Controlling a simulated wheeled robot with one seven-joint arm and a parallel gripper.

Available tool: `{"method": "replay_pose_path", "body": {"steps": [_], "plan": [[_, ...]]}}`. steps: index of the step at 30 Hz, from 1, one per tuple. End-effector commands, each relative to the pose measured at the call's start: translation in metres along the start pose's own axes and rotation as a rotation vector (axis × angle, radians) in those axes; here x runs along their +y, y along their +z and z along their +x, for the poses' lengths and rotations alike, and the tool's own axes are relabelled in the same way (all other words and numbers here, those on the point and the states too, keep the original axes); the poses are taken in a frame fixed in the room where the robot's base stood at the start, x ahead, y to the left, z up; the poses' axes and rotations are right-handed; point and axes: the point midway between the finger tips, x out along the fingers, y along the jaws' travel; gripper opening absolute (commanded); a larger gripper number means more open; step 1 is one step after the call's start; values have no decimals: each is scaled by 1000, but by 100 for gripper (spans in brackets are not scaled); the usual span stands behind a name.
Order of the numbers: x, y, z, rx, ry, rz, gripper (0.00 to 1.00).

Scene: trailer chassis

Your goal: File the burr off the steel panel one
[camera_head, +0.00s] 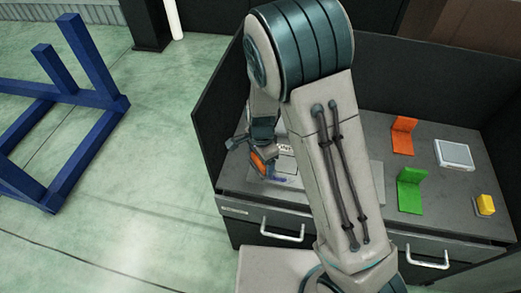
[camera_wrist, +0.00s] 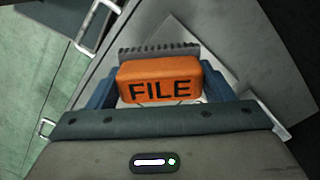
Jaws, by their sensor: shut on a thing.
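My gripper (camera_head: 257,150) is at the left part of the grey workbench top (camera_head: 345,178). It is shut on an orange file block marked FILE (camera_wrist: 158,82), which also shows in the head view (camera_head: 260,162). A dark toothed strip (camera_wrist: 160,52) shows along the block's far edge. A light grey panel (camera_wrist: 183,25) lies beyond and under the file in the wrist view. In the head view a pale plate (camera_head: 287,165) shows beside the gripper, partly hidden by my arm. I cannot make out a burr or tell whether the file touches the panel.
Dark walls border the bench. A blue frame (camera_head: 75,120) stands on the floor at left.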

Motion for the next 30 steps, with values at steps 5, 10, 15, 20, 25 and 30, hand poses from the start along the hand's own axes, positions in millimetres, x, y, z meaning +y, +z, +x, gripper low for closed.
{"method": "replay_pose_path", "body": {"steps": [5,10,15,20,25,30], "plan": [[0,-3,-20,0,-1,6,53],[1,-4,-26,0,0,9,53],[1,-4,-24,0,0,10,53],[1,-4,-24,0,0,10,53],[1,-4,-24,0,0,9,53],[3,-16,-21,0,0,-34,53]]}}
